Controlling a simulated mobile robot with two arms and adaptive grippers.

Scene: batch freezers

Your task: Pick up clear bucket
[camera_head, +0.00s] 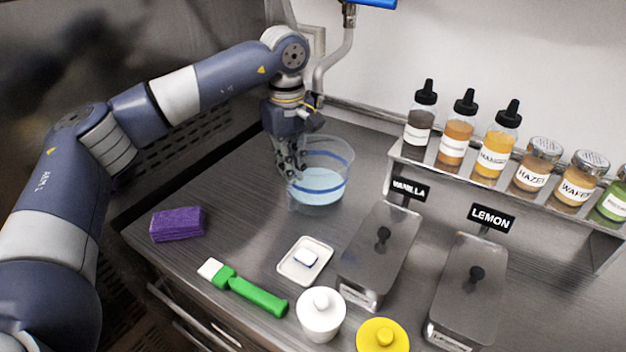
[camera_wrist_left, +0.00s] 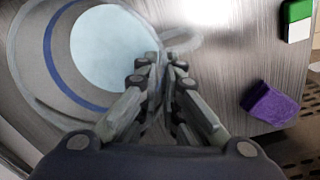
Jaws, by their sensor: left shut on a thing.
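The clear bucket (camera_head: 330,165) stands on the metal counter near its back edge. It is see-through with blue bands and a pale blue bottom or content. My left gripper (camera_head: 291,168) reaches down at the bucket's left side. In the left wrist view the fingers (camera_wrist_left: 162,75) are close together at the rim of the bucket (camera_wrist_left: 50,60), shut on its wall. The bucket looks upright and seems to rest on the counter; a small gap below it cannot be told. My right gripper is not in view.
A purple sponge (camera_head: 178,224), a green-handled brush (camera_head: 245,289) and a white dish (camera_head: 305,261) lie in front. Lidded VANILLA (camera_head: 378,255) and LEMON (camera_head: 467,290) tubs stand right, below a shelf (camera_head: 480,185) of bottles. White (camera_head: 321,314) and yellow (camera_head: 382,337) lidded containers stand at the front.

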